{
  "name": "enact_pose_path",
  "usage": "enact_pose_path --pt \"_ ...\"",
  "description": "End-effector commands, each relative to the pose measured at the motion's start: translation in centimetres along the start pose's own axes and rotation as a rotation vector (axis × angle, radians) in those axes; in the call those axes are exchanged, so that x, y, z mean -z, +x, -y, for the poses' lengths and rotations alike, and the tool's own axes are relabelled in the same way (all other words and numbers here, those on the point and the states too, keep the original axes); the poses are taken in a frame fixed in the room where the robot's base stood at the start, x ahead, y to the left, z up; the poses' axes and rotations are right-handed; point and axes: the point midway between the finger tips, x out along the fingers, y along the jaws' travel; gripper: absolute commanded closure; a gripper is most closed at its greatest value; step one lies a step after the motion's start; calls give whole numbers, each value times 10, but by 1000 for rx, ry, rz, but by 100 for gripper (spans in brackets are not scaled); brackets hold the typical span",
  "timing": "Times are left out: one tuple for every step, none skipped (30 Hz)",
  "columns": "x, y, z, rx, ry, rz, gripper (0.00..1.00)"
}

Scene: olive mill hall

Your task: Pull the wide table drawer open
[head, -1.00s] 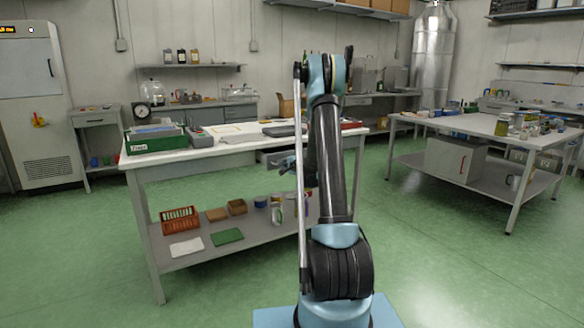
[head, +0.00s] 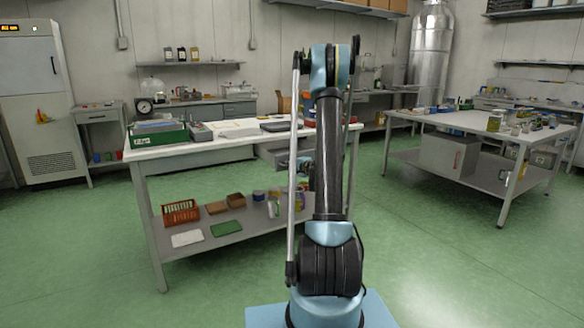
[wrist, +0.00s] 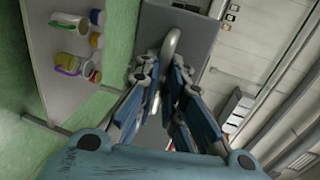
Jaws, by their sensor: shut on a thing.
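The wide table drawer (head: 268,152) is grey and sits under the white top of the table (head: 190,148). It appears to stand out somewhat from under the tabletop; my arm hides its right part. In the wrist view the grey drawer front (wrist: 200,28) lies ahead, with a curved pale handle (wrist: 173,40). My gripper (wrist: 167,85) is shut on this handle, its blue and grey fingers on either side of the bar. In the head view my gripper (head: 285,164) is at the drawer front, partly hidden behind my arm.
The table's lower shelf holds a red basket (head: 181,212), a green cloth (head: 227,230) and several cups and tins. A green box (head: 158,134) stands on the tabletop. A second table (head: 497,150) stands at the right. The green floor between the tables is clear.

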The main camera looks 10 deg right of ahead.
Motion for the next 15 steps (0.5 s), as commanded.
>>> enact_pose_path --pt "-1 -1 -1 -1 0 5 100" --pt "0 -2 -1 -1 0 3 100" --pt "2 -2 -1 -1 0 1 100" --pt "3 -3 -1 -1 0 0 100" --pt "4 -3 -1 -1 0 -1 100" --pt "6 -4 -1 -1 1 -3 100" --pt "7 -4 -1 -1 1 -4 100" --pt "8 -4 -2 -1 1 -5 100" --pt "9 -5 -2 -1 1 -7 100" --pt "10 -5 -2 -1 1 -8 100" --pt "11 -5 -2 -1 1 -9 86" --pt "12 -6 -2 -1 2 -11 77" --pt "12 -6 -2 -1 2 -12 70" --pt "13 -6 -2 -1 2 -13 70" --pt "14 -6 -2 -1 2 -13 70"
